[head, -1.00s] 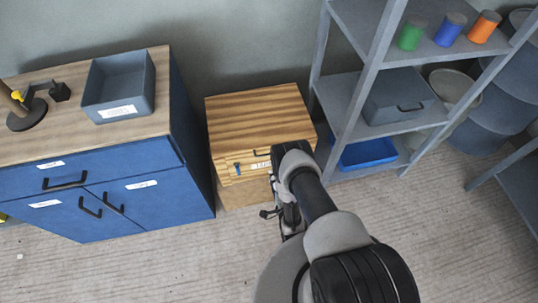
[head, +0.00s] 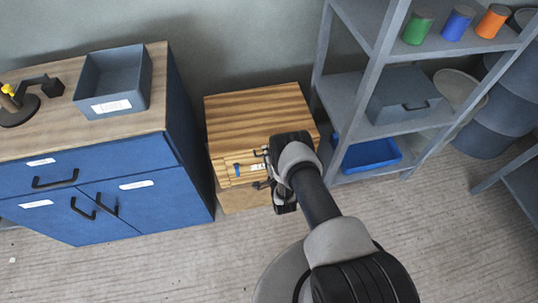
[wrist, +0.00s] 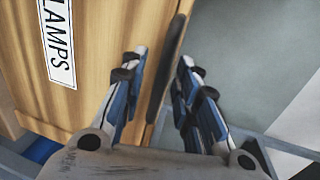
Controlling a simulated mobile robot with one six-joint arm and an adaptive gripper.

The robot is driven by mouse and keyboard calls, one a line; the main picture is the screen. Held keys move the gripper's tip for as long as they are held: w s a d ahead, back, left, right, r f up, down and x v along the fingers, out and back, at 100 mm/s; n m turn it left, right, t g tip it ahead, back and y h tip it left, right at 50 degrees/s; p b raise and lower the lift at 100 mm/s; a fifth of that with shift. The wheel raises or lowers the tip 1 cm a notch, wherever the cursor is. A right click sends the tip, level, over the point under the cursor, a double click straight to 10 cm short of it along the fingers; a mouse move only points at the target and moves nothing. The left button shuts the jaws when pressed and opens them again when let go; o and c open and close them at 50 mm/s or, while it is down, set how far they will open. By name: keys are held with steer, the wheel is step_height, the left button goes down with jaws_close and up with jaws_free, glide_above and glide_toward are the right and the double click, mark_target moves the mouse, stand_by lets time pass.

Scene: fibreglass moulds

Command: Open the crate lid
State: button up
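The wooden crate (head: 230,170) stands on the floor between the cabinet and the shelf. Its striped wooden lid (head: 258,108) lies flat and closed on top. In the head view my wrist hides part of the crate's front right.
A blue cabinet (head: 90,195) with a grey open bin (head: 115,85) on top stands left. A grey shelf (head: 375,65) stands close on the right, holding a grey box (head: 402,95), a blue tray (head: 368,153) and coloured cans. The floor in front is free.

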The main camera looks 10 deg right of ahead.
jaws_close()
stand_by(0.7)
